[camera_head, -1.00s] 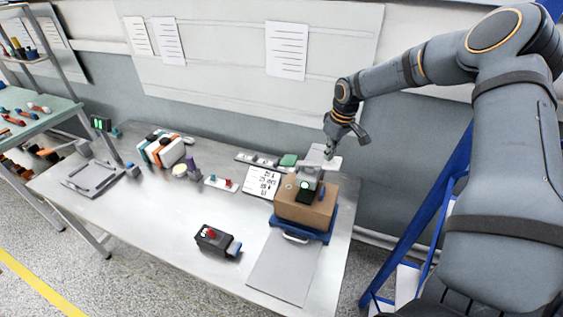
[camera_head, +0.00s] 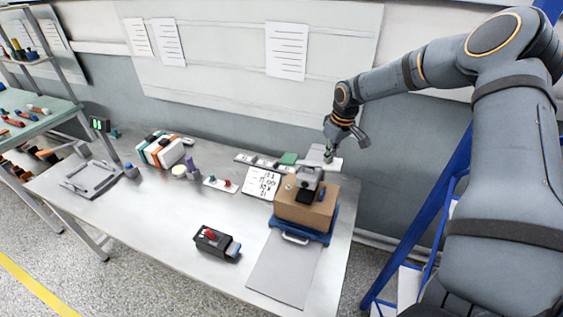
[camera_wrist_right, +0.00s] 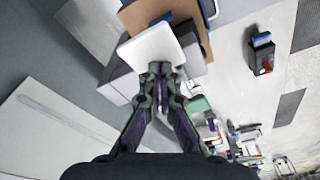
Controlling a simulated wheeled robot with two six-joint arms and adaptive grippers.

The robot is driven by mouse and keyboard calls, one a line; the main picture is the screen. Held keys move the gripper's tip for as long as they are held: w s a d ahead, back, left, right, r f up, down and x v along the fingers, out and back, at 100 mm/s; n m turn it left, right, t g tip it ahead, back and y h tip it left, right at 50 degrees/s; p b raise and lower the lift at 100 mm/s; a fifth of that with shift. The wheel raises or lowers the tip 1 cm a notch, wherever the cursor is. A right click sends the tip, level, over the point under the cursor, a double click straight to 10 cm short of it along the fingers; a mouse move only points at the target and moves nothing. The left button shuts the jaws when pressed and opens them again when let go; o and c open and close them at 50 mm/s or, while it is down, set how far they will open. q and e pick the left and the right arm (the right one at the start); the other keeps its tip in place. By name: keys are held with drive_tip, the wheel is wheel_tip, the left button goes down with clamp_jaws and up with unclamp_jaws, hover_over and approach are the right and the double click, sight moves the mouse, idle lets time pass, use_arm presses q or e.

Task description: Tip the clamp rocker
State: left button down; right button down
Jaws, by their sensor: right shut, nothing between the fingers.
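A pale flat plate (camera_head: 317,155), which looks like the clamp rocker, is behind the cardboard box (camera_head: 290,207). It also shows in the right wrist view (camera_wrist_right: 152,46), over a grey block (camera_wrist_right: 118,82). My right gripper (camera_head: 329,155) points down at the plate with its fingers together and empty. In the wrist view its tips (camera_wrist_right: 160,68) overlap the plate's near edge; I cannot tell whether they touch. A grey clamp-like device (camera_head: 311,177) with a dark front sits on the box. The plate's tilt is unclear. My left gripper is not in view.
The box stands on a blue holder (camera_head: 318,237) at the table's right end. A black unit with a red switch (camera_head: 212,238) stands front centre. A printed sheet (camera_head: 262,183) lies left of the box. Open tabletop (camera_head: 150,210) lies to the left.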

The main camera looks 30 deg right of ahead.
drive_tip(key=shift+f+b, duration=0.55)
drive_tip(key=shift+f, duration=0.15)
drive_tip(key=shift+r, duration=0.1)
drive_tip(key=shift+w+r, duration=0.1)
drive_tip(key=shift+r, duration=0.05)
wheel_tip(320, 180, up, 3)
drive_tip(key=shift+r+p, duration=0.15)
drive_tip(key=shift+p, duration=0.9)
drive_tip(key=shift+r+p, duration=1.05)
drive_tip(key=shift+r, duration=0.7)
drive_tip(key=shift+f, duration=0.15)
